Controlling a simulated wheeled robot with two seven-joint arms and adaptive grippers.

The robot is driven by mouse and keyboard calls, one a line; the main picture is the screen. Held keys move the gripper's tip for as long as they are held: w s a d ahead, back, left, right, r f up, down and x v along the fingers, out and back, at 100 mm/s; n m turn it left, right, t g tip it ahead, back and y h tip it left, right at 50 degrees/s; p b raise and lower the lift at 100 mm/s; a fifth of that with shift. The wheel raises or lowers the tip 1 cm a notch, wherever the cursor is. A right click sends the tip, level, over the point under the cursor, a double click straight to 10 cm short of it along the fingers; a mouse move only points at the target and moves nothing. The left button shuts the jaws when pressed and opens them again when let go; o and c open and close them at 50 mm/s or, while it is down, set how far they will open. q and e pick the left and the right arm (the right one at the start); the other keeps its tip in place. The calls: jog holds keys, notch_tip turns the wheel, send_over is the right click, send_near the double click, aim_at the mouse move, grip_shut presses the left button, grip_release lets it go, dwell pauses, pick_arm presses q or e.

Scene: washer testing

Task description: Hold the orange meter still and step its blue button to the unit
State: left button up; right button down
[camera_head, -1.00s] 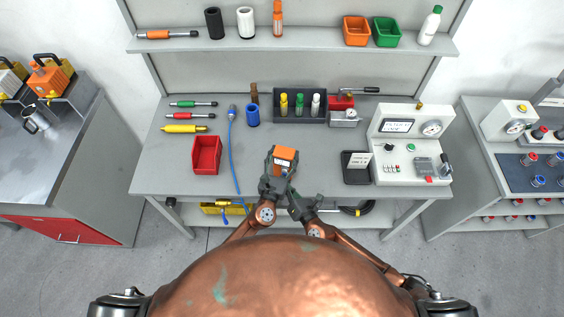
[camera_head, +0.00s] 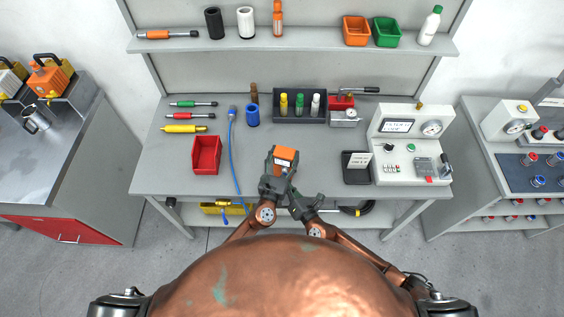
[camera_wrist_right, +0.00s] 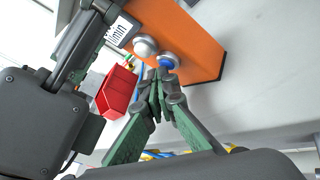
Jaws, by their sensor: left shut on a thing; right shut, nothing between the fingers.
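The orange meter (camera_head: 286,155) stands near the front middle of the bench. My left gripper (camera_head: 274,180) is shut on it from the near left side. In the right wrist view the meter (camera_wrist_right: 190,35) shows its orange side, a display with part of the text "l/min", a silver button (camera_wrist_right: 146,46) and the blue button (camera_wrist_right: 168,61). My right gripper (camera_wrist_right: 160,76) is shut and empty, its fingertips at or just short of the blue button; I cannot tell whether they touch. In the head view my right gripper (camera_head: 293,192) is just right of the left one.
A red bin (camera_head: 207,154) and a blue cable (camera_head: 233,150) lie left of the meter. A black tray with a card (camera_head: 357,167) and a white test panel (camera_head: 410,145) stand to the right. The bench between meter and tray is clear.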

pick_arm(q)
jog(key=shift+a, duration=0.1)
pick_arm(e)
jog(key=s+a, duration=0.1)
jog(key=s, duration=0.5)
jog(key=shift+a, duration=0.35)
dwell(1.1)
pick_arm(q)
jog(key=o, duration=1.9)
